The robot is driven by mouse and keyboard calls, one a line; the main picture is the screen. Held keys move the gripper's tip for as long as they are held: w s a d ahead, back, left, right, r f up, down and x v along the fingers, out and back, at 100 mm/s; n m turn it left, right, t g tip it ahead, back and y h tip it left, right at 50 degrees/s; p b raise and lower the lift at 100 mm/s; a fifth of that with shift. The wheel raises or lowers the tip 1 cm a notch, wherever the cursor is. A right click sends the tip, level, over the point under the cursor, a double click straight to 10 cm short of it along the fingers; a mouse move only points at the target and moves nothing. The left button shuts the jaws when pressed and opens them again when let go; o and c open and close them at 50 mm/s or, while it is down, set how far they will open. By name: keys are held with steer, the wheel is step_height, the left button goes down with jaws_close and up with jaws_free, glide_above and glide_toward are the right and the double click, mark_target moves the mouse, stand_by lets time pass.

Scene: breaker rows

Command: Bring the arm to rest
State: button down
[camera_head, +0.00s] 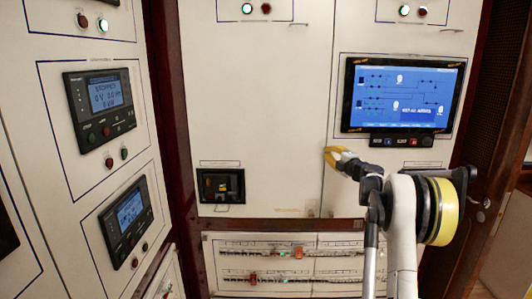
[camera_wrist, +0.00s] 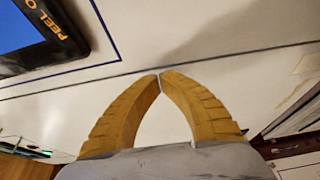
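My gripper (camera_head: 336,154) is in front of the white cabinet doors, near the seam between them and left of the blue display screen. In the wrist view my gripper (camera_wrist: 160,76) shows two yellow fingers with their tips together and nothing between them. The tips are close to the white panel; I cannot tell whether they touch it. My arm reaches in from the right side of the head view, bent, with a white link and a yellow-banded joint.
The display (camera_head: 402,95) is right of my gripper, and its corner (camera_wrist: 50,35) shows in the wrist view. A breaker row (camera_head: 270,253) lies below. A dark recessed socket (camera_head: 221,185) is left. Control units (camera_head: 100,108) line the left cabinet.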

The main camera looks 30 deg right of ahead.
steer(key=shift+w+a+r, duration=0.2)
steer(key=shift+w+a, duration=0.05)
steer(key=shift+a, duration=0.2)
steer(key=s+a+r+m+h+b, duration=0.1)
steer(key=s+a+r+m+h, duration=0.25)
steer(key=a+r, duration=0.3)
steer(key=s+a+r+m+h+b, duration=0.1)
steer(key=s+a+r+m+h, duration=0.1)
steer(key=a+r+m, duration=0.4)
steer(key=s+a+f+m+g+b, duration=0.1)
steer(key=s+a+f+m+g, duration=0.15)
steer(key=s+a, duration=0.45)
steer(key=s+a+f+m+g+y+b, duration=0.1)
steer(key=s+a+f+m+g+y, duration=0.1)
steer(key=s+a+f, duration=1.1)
steer(key=s+a+f+m+g+y+b, duration=0.2)
steer(key=s+a+f+g+y, duration=0.3)
steer(key=s+a+f, duration=0.9)
steer(key=s+a+g, duration=0.1)
steer(key=s+a, duration=0.1)
steer(key=s, duration=0.3)
steer(key=shift+s+a+m, duration=0.15)
steer(key=shift+s+m, duration=0.1)
steer(key=shift+m, duration=0.15)
